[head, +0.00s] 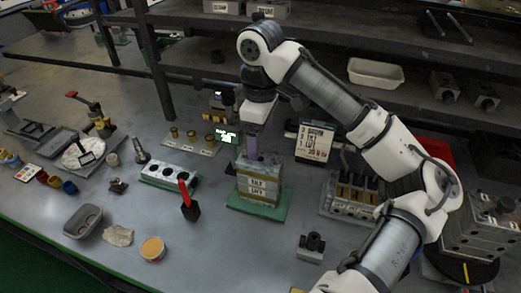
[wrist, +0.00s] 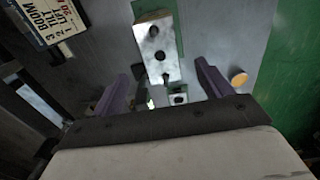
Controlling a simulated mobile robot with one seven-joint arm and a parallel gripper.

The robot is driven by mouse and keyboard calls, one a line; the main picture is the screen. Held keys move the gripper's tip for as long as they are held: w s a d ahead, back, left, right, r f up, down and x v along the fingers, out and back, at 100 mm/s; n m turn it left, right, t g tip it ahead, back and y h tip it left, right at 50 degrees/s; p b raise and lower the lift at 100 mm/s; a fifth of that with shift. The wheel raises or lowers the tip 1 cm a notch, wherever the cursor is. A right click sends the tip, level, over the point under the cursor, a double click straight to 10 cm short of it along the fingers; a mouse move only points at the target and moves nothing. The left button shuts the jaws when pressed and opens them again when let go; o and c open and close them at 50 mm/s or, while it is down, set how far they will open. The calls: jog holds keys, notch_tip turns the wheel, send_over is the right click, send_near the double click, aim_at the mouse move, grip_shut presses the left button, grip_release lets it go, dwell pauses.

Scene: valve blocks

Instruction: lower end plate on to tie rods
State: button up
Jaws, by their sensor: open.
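A block stack (head: 259,184) with labels on its front stands upright on a green base (head: 273,211) near the bench middle. Its top is a bare metal plate with holes, which I take for the end plate (wrist: 157,36). I cannot make out the tie rods or how the plate sits on them. My gripper (head: 252,152) points down at the stack's top in the head view. In the wrist view my gripper (wrist: 167,70) shows two purple fingers spread apart, with nothing clamped between them. The plate lies mostly beyond the fingertips, and contact cannot be told.
A BOOM, TILT, LIFT card (head: 315,141) stands behind the stack to the right. A multi-port block (head: 352,198) stands to the right. The bench in front is fairly clear.

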aim_at(260, 159)
notch_tip(260, 159, up, 8)
jog(key=shift+f, duration=0.2)
dwell(0.4)
